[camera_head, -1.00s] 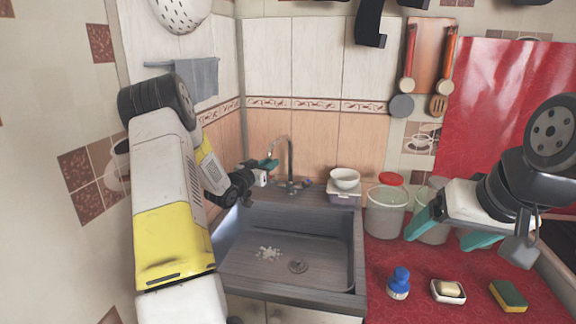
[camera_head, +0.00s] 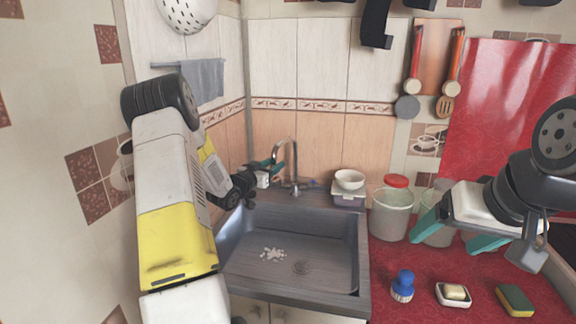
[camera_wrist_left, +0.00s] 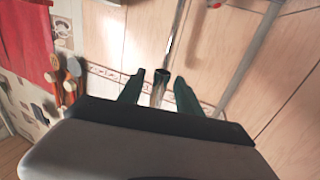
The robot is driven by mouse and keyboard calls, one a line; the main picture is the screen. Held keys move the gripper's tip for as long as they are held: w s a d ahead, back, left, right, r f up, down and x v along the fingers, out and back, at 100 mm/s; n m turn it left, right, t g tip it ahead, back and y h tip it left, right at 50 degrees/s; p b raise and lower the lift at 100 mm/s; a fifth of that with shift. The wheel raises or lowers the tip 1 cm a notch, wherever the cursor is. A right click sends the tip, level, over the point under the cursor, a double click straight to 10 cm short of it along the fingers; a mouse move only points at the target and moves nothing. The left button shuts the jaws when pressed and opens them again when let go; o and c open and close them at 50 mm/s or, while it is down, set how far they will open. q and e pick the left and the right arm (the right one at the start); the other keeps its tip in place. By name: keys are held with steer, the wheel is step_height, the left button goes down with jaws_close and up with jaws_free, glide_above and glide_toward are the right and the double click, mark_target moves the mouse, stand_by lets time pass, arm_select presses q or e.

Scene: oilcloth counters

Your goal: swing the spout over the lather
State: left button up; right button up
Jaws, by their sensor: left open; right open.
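The metal tap with its curved spout (camera_head: 285,143) stands behind the sink (camera_head: 362,255). The white lather (camera_head: 273,254) lies in patches on the sink floor, left of the drain. My left gripper (camera_head: 271,168) is open, beside the spout at its left end. In the left wrist view the spout's tip (camera_wrist_left: 162,77) shows between the two teal fingers of my left gripper (camera_wrist_left: 158,92), with gaps visible on both sides. My right gripper (camera_head: 450,233) is open and empty above the red counter at the right.
A white bowl on a small box (camera_head: 347,198) stands right of the tap. Clear buckets (camera_head: 390,215) stand behind my right gripper. A blue-topped brush (camera_head: 403,286), a soap dish (camera_head: 453,301) and a sponge (camera_head: 514,300) lie along the counter's front.

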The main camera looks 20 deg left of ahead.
arm_select(q)
steer(key=v, duration=0.7)
steer(key=shift+r, duration=0.1)
